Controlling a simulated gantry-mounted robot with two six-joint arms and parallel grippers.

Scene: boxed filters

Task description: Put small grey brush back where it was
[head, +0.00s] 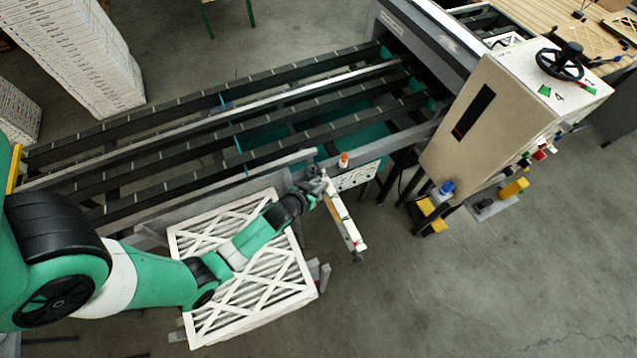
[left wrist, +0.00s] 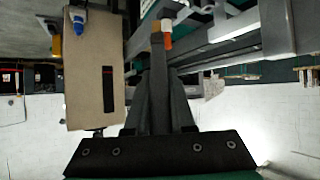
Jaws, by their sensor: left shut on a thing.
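My left gripper (head: 322,184) is shut near the white ledge beside the conveyor. Its dark fingers come together in the left wrist view (left wrist: 157,40). The small grey brush is hardly distinguishable from the grey fingers that close on it, and its outline is mostly hidden. A small orange-and-white bottle (head: 343,160) stands close beyond the gripper, and its orange part also shows beside the fingertips in the left wrist view (left wrist: 167,41). I cannot tell whether the gripper touches the bottle. My right gripper is not in view.
A narrow white ledge (head: 347,222) extends from the conveyor (head: 180,128) towards the front. Stacked white-framed filters (head: 250,285) lie under my left arm. A beige machine cabinet (head: 490,115) stands right of the conveyor. The floor at lower right is clear.

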